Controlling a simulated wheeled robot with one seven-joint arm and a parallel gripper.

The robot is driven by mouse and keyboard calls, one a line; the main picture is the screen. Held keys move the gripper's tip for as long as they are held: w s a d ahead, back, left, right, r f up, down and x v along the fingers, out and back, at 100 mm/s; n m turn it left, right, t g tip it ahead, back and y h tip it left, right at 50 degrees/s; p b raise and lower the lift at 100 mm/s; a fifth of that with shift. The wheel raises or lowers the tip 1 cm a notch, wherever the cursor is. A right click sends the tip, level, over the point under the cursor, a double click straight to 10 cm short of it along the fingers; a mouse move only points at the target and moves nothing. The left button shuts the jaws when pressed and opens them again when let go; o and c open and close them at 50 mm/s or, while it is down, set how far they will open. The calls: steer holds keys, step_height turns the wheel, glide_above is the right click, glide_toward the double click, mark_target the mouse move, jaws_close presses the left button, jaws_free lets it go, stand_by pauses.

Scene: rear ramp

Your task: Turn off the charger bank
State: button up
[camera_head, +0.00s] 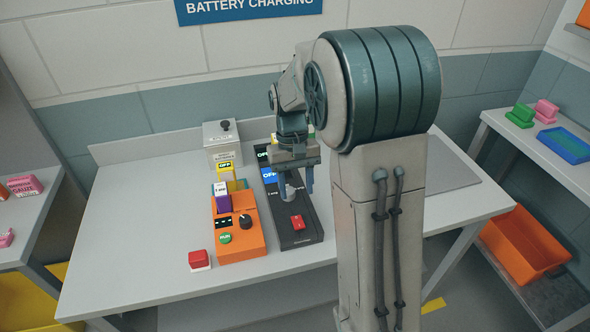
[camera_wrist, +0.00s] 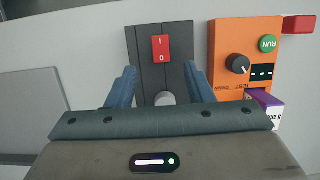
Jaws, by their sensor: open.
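The charger bank is a long dark box (camera_head: 296,239) on the bench; it also shows in the wrist view (camera_wrist: 145,38). A red rocker switch (camera_head: 297,222) sits near its front end; in the wrist view the switch (camera_wrist: 160,49) is marked I and 0. My gripper (camera_head: 297,187) is open and points down above the charger bank, behind the switch. In the wrist view its two fingers (camera_wrist: 160,85) are apart, either side of the box, with a grey round knob (camera_wrist: 165,98) between them.
An orange tester (camera_head: 240,241) with a black knob and green RUN button stands close on the left, holding a purple battery (camera_head: 223,203). A red block (camera_head: 200,259) lies at the front left. A grey metal box (camera_head: 222,144) stands behind. A flat grey panel (camera_head: 445,161) lies right.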

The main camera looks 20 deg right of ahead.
steer(key=v, duration=0.5)
steer(key=shift+s, duration=0.15)
steer(key=s+r+t, duration=0.1)
steer(key=s+t, duration=0.5)
steer(key=s, duration=1.2)
steer(key=shift+r, duration=0.2)
